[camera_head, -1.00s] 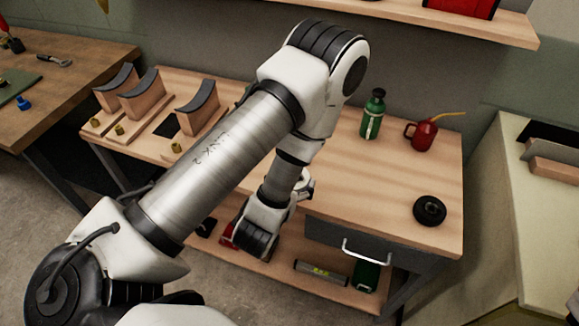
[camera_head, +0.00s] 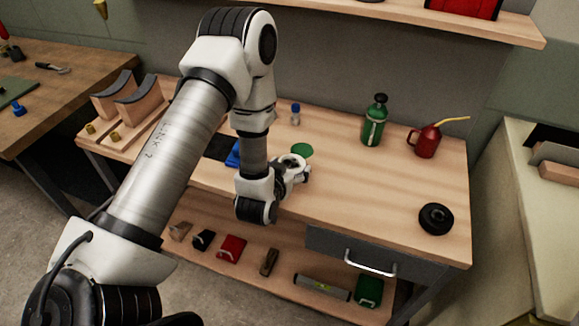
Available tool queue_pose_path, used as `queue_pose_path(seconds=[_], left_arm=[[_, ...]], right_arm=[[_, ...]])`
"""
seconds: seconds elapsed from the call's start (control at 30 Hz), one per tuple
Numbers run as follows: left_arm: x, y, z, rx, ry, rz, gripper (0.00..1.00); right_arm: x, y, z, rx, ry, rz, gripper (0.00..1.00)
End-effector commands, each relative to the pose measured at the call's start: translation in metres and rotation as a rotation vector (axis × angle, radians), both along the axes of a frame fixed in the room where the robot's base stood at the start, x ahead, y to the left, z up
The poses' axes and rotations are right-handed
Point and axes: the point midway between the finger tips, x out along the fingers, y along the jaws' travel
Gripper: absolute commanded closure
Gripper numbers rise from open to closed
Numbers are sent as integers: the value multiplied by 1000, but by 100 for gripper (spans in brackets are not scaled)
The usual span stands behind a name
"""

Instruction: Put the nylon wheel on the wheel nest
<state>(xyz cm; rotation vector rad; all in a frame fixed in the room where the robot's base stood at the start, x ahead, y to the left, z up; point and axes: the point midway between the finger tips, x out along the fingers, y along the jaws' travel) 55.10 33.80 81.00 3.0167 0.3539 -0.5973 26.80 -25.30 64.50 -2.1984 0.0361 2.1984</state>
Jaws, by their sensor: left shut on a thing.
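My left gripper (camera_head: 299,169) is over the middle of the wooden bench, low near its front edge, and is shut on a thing. A pale round part shows at its end, probably the nylon wheel; the fingers and their hold are too small and hidden to make out. A flat green disc (camera_head: 302,150) lies on the bench just behind the gripper. A black ring-shaped thing (camera_head: 437,219) lies on the bench's right end, well apart from the gripper. I cannot tell for sure which of these is the wheel nest. My right gripper is not in view.
A green bottle (camera_head: 375,121) and a red oil can (camera_head: 426,140) stand at the back right. A small blue-capped bottle (camera_head: 295,114) stands at the back middle. Curved-top wooden stands (camera_head: 140,103) are at the left. The bench between gripper and black ring is clear.

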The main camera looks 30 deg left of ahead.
Motion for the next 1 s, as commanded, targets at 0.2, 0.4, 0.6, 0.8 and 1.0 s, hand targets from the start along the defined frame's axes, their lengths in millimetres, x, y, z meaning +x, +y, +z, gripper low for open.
queue_pose_path(seconds=[0.2,0.4,0.6,0.8,1.0], left_arm=[[0,0,-2,0,0,0,0],[0,0,-2,0,0,0,0],[-8,-2,2,-1,3,0,0],[-51,-12,20,-1,6,-1,0],[-84,-20,47,2,7,-2,0]], right_arm=[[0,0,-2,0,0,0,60],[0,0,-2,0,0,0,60],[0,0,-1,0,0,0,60],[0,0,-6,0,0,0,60],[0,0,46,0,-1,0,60]])
